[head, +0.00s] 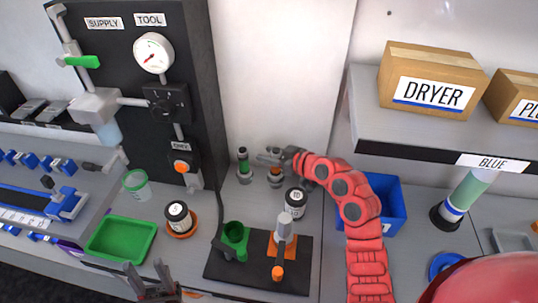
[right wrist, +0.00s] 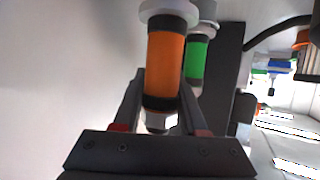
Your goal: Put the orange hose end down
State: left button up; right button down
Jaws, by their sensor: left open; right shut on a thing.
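The orange hose end (head: 275,174) is upright at the back of the bench, beside the green hose end (head: 243,163). My right gripper (head: 270,157) is shut on the orange hose end, reaching in from the right. In the right wrist view the orange hose end (right wrist: 165,62) shows large between the fingers, with black bands and a pale cap; the green hose end (right wrist: 197,62) stands behind it. I cannot tell whether its lower end rests on a holder. My left gripper (head: 153,284) is open and empty at the bottom of the head view.
A black panel (head: 195,90) with a gauge (head: 153,52) stands left of the hose ends. A lidded jar (head: 295,202) stands close in front. A blue bin (head: 392,205) and shelf (head: 440,135) lie right.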

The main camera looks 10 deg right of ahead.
jog(key=c, duration=0.7)
grip_release()
jog(key=shift+c, duration=0.2)
jog(key=b+v, duration=0.1)
jog(key=v, duration=1.1)
jog(key=shift+r+b, duration=0.25)
jog(key=shift+b, duration=0.1)
jog(key=shift+f, duration=0.1)
